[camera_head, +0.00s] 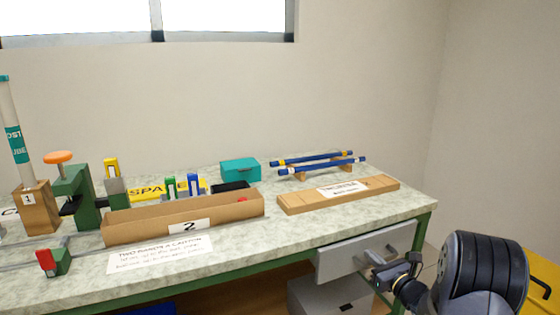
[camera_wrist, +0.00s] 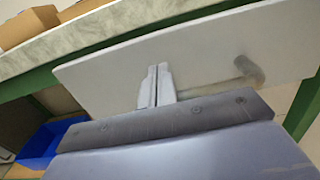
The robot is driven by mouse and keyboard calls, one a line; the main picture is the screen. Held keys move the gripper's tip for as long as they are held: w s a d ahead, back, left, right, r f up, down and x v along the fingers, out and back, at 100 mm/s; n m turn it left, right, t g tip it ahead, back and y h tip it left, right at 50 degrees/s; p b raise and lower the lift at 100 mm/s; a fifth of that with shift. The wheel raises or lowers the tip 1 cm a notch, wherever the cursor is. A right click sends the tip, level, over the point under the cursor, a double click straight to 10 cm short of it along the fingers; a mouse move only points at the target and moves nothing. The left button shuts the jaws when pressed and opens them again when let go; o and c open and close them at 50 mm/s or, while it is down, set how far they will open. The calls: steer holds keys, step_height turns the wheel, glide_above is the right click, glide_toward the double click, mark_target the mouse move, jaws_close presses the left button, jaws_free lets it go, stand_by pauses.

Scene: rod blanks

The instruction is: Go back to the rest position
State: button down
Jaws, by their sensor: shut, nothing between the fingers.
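My gripper (camera_head: 376,267) is at the lower right of the head view, in front of the pale grey drawer front (camera_head: 340,258) under the bench. In the wrist view my gripper's two narrow fingers (camera_wrist: 155,84) are together with nothing between them. They point towards the drawer front (camera_wrist: 110,75), left of its handle (camera_wrist: 250,72), and appear apart from the handle. Whether the fingertips touch the panel I cannot tell.
The bench (camera_head: 290,232) has a green frame close above my gripper. On it are a cardboard box marked 2 (camera_head: 135,227), a wooden board (camera_head: 300,203) and blue rods (camera_head: 312,158). A grey cabinet (camera_head: 318,296) stands below; a blue bin (camera_wrist: 42,148) shows in the wrist view.

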steer(key=shift+x, duration=0.85)
steer(key=shift+r, duration=0.1)
